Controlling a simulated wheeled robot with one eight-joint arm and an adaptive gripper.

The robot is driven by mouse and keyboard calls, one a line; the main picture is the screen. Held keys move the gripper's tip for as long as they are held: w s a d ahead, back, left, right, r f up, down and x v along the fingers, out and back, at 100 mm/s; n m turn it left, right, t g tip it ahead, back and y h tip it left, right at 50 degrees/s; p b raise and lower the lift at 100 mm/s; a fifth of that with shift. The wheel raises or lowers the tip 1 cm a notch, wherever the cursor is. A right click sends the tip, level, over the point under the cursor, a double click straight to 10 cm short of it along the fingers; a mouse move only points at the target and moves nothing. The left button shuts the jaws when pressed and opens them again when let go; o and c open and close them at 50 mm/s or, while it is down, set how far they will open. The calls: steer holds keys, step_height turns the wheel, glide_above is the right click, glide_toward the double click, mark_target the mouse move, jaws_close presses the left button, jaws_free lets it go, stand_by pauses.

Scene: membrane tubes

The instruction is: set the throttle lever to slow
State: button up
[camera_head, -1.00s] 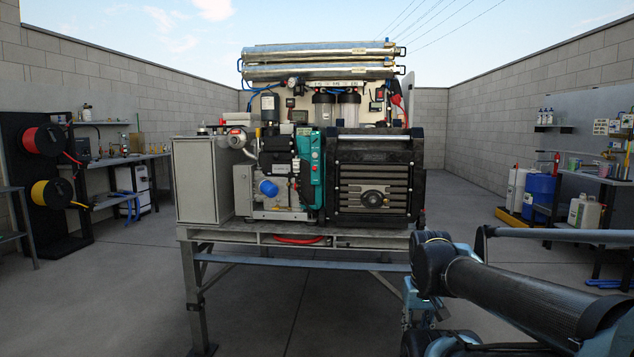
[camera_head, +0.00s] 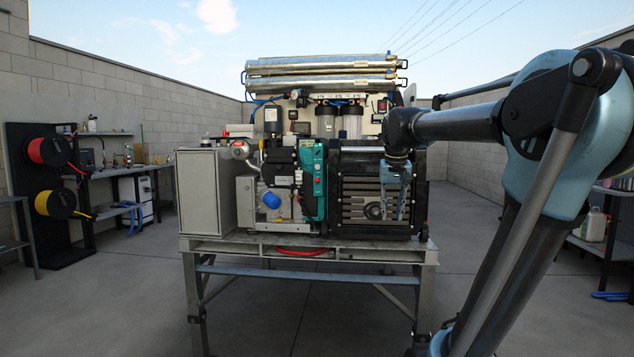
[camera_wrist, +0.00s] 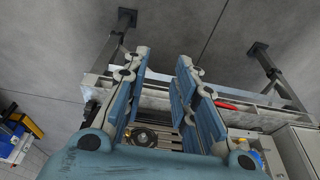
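The machine on the stand has a small engine (camera_head: 270,185) with a blue cap (camera_head: 271,200) and a teal panel (camera_head: 313,180) with small red parts. I cannot pick out the throttle lever; it is too small or hidden. My gripper (camera_head: 394,190) hangs in front of the black slatted unit (camera_head: 355,200), right of the teal panel. In the wrist view, my gripper (camera_wrist: 163,62) has its two blue fingers apart with nothing between them. The round fitting (camera_wrist: 143,138) of the slatted unit shows near the finger bases.
The machine stands on a grey metal stand (camera_head: 250,248), with a grey cabinet (camera_head: 206,192) at its left. A red hose (camera_head: 300,251) lies in the stand's frame. Benches and reels (camera_head: 50,152) line the left wall. The floor in front is clear.

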steer(key=w+a+r, duration=0.5)
steer(key=w+r, duration=0.5)
steer(key=w, duration=0.2)
step_height(320, 180, up, 9)
steer(key=m+t, duration=0.1)
steer(key=t, duration=0.1)
glide_above(317, 179)
steer(key=s, duration=0.7)
steer(key=shift+y, duration=0.3)
steer(key=x, duration=1.1)
steer(key=d+x, duration=0.1)
steer(key=x, duration=0.5)
steer(key=shift+f, duration=0.1)
steer(key=shift+s, duration=0.1)
jaws_close()
